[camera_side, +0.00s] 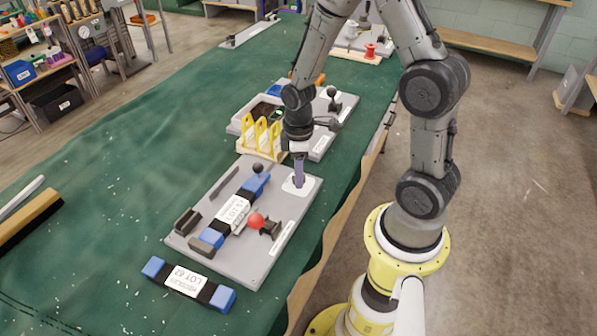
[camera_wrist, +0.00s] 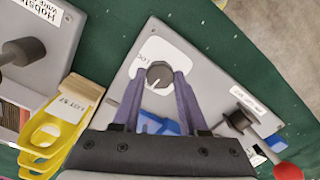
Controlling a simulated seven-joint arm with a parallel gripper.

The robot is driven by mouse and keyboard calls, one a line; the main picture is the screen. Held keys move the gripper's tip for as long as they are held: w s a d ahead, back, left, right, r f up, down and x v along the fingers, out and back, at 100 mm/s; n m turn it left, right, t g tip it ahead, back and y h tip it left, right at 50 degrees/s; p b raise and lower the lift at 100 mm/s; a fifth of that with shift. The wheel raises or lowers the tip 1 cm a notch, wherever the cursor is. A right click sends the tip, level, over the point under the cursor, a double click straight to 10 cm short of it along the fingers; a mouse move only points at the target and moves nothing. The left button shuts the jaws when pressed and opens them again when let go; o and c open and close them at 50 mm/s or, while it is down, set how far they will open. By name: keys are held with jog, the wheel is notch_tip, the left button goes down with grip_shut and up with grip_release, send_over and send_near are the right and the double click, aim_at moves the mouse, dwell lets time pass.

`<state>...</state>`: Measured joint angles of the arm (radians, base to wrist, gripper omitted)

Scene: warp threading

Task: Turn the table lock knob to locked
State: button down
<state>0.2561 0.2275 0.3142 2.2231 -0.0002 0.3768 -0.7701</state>
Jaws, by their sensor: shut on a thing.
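The table lock knob (camera_wrist: 159,75) is a round grey knob with a white pointer line, set on a white label on a grey plate (camera_wrist: 205,62). In the wrist view my gripper (camera_wrist: 160,82) has its two purple fingers shut on the knob's sides. In the side view my gripper (camera_side: 298,182) points straight down at the white label (camera_side: 302,185) at the plate's upper right corner. The fingers hide the knob there. The label's lettering is only partly readable in the wrist view, so I cannot tell which mark the pointer faces.
On the same plate are a blue and black strap piece (camera_side: 233,212) and a red-ball lever (camera_side: 257,220). A second strap piece (camera_side: 188,283) lies on the green cloth (camera_side: 110,200) in front. The cloth at left is mostly clear.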

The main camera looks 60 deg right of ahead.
jog(key=m, duration=1.3)
jog(key=shift+m, duration=1.9)
jog(key=shift+c, duration=2.2)
grip_release()
jog(key=shift+r, duration=0.1)
notch_tip(320, 180, up, 14)
